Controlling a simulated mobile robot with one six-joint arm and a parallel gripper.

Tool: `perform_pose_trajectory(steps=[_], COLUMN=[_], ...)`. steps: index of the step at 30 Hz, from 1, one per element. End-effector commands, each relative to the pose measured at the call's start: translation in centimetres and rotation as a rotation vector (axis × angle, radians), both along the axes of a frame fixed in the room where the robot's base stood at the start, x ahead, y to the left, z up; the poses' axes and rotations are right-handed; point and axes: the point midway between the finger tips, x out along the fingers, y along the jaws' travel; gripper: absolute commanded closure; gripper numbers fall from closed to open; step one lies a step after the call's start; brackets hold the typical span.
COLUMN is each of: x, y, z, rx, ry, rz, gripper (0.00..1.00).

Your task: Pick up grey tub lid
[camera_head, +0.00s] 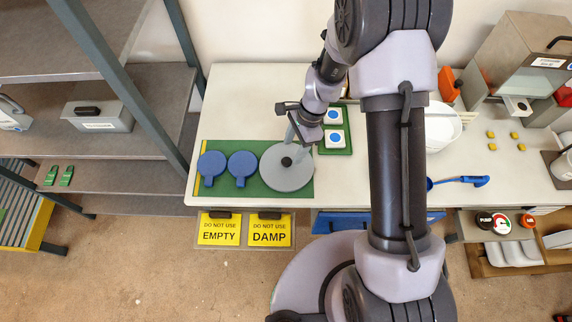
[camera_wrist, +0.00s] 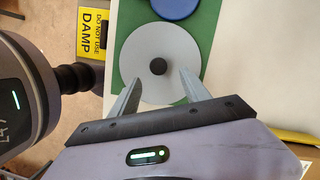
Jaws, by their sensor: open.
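The grey tub lid (camera_head: 288,176) is a flat round disc with a black knob in its middle. It lies on the right part of a green mat (camera_head: 226,189) on the white table. In the wrist view the lid (camera_wrist: 151,34) lies beyond the fingertips, with its knob between and slightly beyond them. My gripper (camera_head: 293,138) is over the far side of the lid. In the wrist view my gripper (camera_wrist: 160,80) is open and empty, its two fingers on either side of the knob's line. I cannot tell the exact height of the fingertips above the lid.
Two blue lids (camera_head: 242,165) lie left of the grey one on the mat. A green tray (camera_head: 336,151) with white and blue pieces stands close behind right. Yellow signs (camera_head: 219,229) hang at the table's front edge. A white bowl (camera_head: 441,127) and blue scoop (camera_head: 462,181) are farther right.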

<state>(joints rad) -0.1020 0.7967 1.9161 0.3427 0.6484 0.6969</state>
Motion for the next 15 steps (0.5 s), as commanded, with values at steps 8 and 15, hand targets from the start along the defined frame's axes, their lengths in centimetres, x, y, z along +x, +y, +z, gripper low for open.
perform_pose_trajectory(steps=[8, 15], x=[-0.9, -0.9], y=[1.5, 1.8], z=[-4.5, -5.3], rx=[-0.001, 0.0], ry=[0.002, -0.001], rz=[0.001, 0.001], gripper=[0.45, 0.45])
